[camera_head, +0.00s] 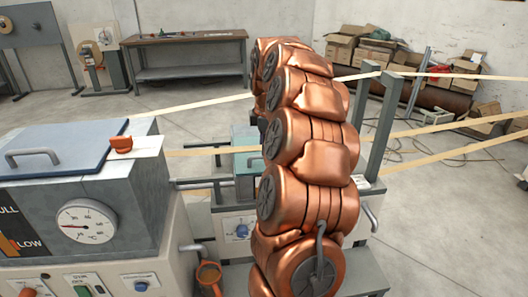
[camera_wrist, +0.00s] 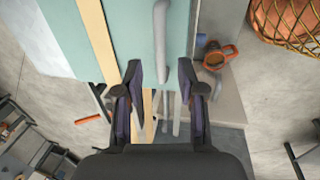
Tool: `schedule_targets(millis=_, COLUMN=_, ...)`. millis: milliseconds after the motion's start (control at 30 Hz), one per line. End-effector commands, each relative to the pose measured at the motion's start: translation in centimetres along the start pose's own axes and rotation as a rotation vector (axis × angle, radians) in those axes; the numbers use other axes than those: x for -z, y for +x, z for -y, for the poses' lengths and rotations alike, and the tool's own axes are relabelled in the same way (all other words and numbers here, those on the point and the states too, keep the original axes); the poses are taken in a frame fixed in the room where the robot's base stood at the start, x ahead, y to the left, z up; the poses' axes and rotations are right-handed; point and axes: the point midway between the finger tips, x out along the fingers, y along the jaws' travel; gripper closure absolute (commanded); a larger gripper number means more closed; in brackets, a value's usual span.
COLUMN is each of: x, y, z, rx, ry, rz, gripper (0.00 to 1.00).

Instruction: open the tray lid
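A teal panel (camera_wrist: 125,30) with a long grey bar handle (camera_wrist: 160,45) fills the top of the wrist view. My gripper (camera_wrist: 160,75) is open, its two dark fingers apart on either side of the bar's line. The gap between them looks empty, and I cannot tell any contact. In the head view a teal box (camera_head: 246,164) is partly hidden behind my copper arm. A blue lid (camera_head: 60,143) with a grey handle (camera_head: 32,156) lies flat and closed on the machine at left. My gripper is hidden in the head view.
Pale strips (camera_head: 415,133) stretch across the room past grey posts (camera_head: 384,115). A wire basket (camera_wrist: 288,20) is at upper right in the wrist view.

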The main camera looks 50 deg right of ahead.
Motion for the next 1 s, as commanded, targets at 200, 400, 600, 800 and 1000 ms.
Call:
schedule_targets(millis=200, x=-0.1, y=3.0, z=0.1, rx=0.005, ry=0.001, rz=0.001, gripper=0.61)
schedule_targets(millis=400, x=0.0, y=3.7, z=0.1, rx=0.003, ry=0.001, rz=0.000, gripper=0.61)
schedule_targets(millis=600, x=0.0, y=3.7, z=0.1, rx=0.002, ry=0.001, rz=0.000, gripper=0.66)
schedule_targets(millis=800, x=0.0, y=3.6, z=0.1, rx=0.001, ry=0.001, rz=0.000, gripper=0.87)
schedule_targets(millis=1000, x=0.0, y=3.6, z=0.0, rx=0.000, ry=0.001, rz=0.000, gripper=1.00)
